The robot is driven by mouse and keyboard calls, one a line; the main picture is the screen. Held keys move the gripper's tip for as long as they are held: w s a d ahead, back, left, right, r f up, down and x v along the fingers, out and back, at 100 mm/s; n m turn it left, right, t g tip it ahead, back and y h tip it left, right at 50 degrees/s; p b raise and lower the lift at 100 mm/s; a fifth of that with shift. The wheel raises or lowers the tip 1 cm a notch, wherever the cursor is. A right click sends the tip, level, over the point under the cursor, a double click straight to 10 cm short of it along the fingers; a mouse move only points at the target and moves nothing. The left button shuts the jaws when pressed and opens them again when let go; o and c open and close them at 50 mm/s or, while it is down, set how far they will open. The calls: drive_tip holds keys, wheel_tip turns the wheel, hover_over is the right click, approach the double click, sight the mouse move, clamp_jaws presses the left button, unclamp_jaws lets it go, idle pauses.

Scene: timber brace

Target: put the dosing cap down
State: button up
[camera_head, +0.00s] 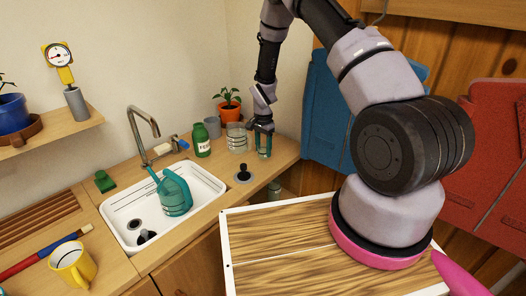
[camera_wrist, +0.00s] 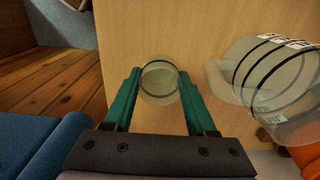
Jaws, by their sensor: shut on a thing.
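The dosing cap (camera_wrist: 160,82) is a small clear cup with dark rings, held between my gripper's two teal fingers in the wrist view. My gripper (camera_wrist: 159,85) is shut on it. In the head view my gripper (camera_head: 264,150) points down over the right end of the wooden counter (camera_head: 215,188), near the back corner. The cap is hard to make out between the fingers there. I cannot tell whether it touches the counter.
A clear ringed jug (camera_head: 236,138) stands just left of my gripper; it also shows in the wrist view (camera_wrist: 275,85). A green bottle (camera_head: 202,142), grey cup (camera_head: 212,127) and potted plant (camera_head: 230,110) are close by. A black knob (camera_head: 243,175) sits in front. The counter edge is near.

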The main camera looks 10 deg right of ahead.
drive_tip(key=shift+f, duration=0.55)
drive_tip(key=shift+f, duration=0.15)
drive_tip(key=o, duration=1.3)
drive_tip(key=shift+o, duration=0.2)
wheel_tip(320, 180, up, 24)
drive_tip(key=s+d+n+t, duration=0.1)
drive_tip(key=s, duration=0.1)
drive_tip(key=s+d+r+n+t+y, duration=0.1)
drive_tip(key=s+r, duration=0.3)
drive_tip(key=r, duration=0.4)
drive_tip(key=s+d+r+n+t, duration=0.15)
drive_tip(key=s+r, duration=0.25)
drive_tip(key=r, duration=0.4)
drive_tip(key=s+r+n+t, duration=0.1)
drive_tip(key=s+r, duration=0.2)
drive_tip(key=s, duration=0.3)
drive_tip(key=s+d+r+n+t, duration=0.1)
drive_tip(key=s+r, duration=0.3)
drive_tip(key=s, duration=0.3)
drive_tip(key=s+d+r+n+t+y, duration=0.1)
drive_tip(key=s+r, duration=0.2)
drive_tip(key=s, duration=0.4)
drive_tip(key=shift+d+r+t, duration=0.2)
drive_tip(key=shift+d+t, duration=0.05)
drive_tip(key=shift+t, duration=0.1)
